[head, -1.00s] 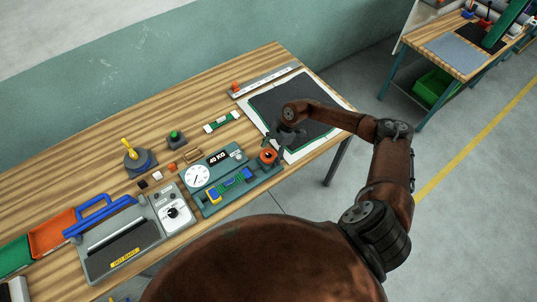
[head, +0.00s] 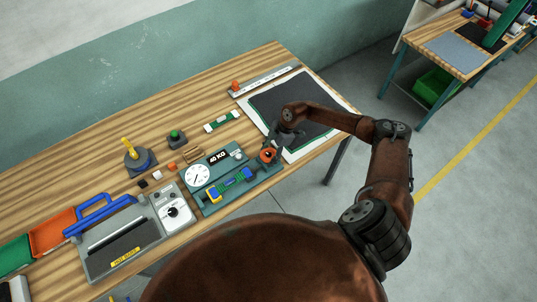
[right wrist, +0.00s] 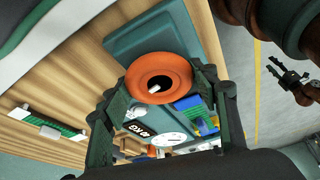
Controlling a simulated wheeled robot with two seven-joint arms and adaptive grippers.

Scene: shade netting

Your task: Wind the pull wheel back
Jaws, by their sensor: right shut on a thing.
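The orange pull wheel (head: 267,155) sits at the right end of a teal tester (head: 211,207) on the wooden bench. In the right wrist view the wheel (right wrist: 165,64) is a round orange disc with a dark centre, between the two dark fingers. My right gripper (head: 272,152) is shut on the wheel. The tester has a white round dial (head: 198,175), a "40 KG" plate (head: 218,157) and a green strip between blue and yellow clamps (head: 231,184). My left gripper (right wrist: 287,78) shows small at the right of the right wrist view; its jaw state is unclear.
A dark sheet in a white-edged frame (head: 335,104) lies at the bench's right end, under my right arm. A grey box with a knob (head: 172,207) stands left of the tester. A green-and-white bar (head: 221,122) and a green button (head: 176,137) lie behind it.

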